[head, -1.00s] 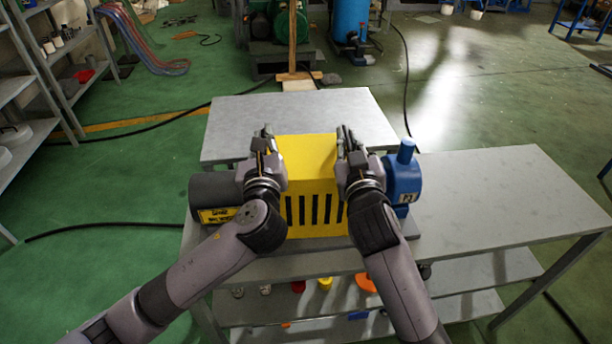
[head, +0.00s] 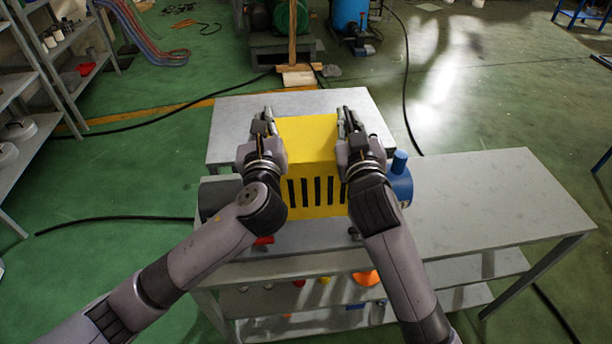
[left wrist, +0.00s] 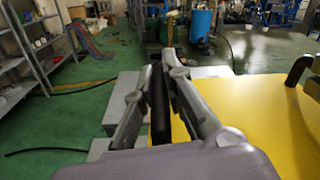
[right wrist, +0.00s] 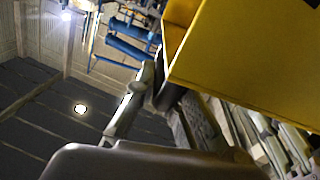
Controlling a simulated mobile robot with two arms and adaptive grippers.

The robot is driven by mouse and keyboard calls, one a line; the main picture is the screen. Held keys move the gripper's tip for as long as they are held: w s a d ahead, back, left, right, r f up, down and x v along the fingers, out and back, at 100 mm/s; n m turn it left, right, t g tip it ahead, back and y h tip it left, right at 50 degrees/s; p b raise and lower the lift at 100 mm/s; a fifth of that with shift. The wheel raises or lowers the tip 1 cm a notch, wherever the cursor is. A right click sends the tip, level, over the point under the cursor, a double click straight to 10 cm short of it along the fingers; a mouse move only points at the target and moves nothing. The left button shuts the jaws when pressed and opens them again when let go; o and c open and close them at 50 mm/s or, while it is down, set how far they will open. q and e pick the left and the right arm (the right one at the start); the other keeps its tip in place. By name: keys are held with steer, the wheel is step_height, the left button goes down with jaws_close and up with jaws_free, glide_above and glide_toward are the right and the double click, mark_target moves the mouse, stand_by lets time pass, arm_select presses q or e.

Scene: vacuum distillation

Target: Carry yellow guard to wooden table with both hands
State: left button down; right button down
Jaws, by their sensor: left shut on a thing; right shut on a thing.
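The yellow guard (head: 308,150) is a box with dark slots in its near face. It is between my two grippers, above the middle of the grey metal bench (head: 480,205), and it also fills the right of the left wrist view (left wrist: 270,115) and the top of the right wrist view (right wrist: 250,50). My left gripper (head: 264,122) is shut on its left side; a dark bar shows between the fingers in the left wrist view. My right gripper (head: 348,122) is shut on its right side; the grip itself is partly hidden. No wooden table is in view.
A blue machine part (head: 398,182) stands on the bench close to my right gripper, with a dark cylinder (head: 215,195) at left. A grey plate or table (head: 230,125) lies behind. Shelves (head: 50,80) stand at left; cables cross the green floor. Bench's right end is clear.

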steer(key=r+p, duration=0.9)
steer(key=r, duration=0.1)
steer(key=shift+s+a+p, duration=0.15)
steer(key=shift+a+p, duration=0.05)
steer(key=shift+p, duration=0.15)
steer(key=shift+r+p, duration=0.5)
steer(key=shift+r, duration=0.05)
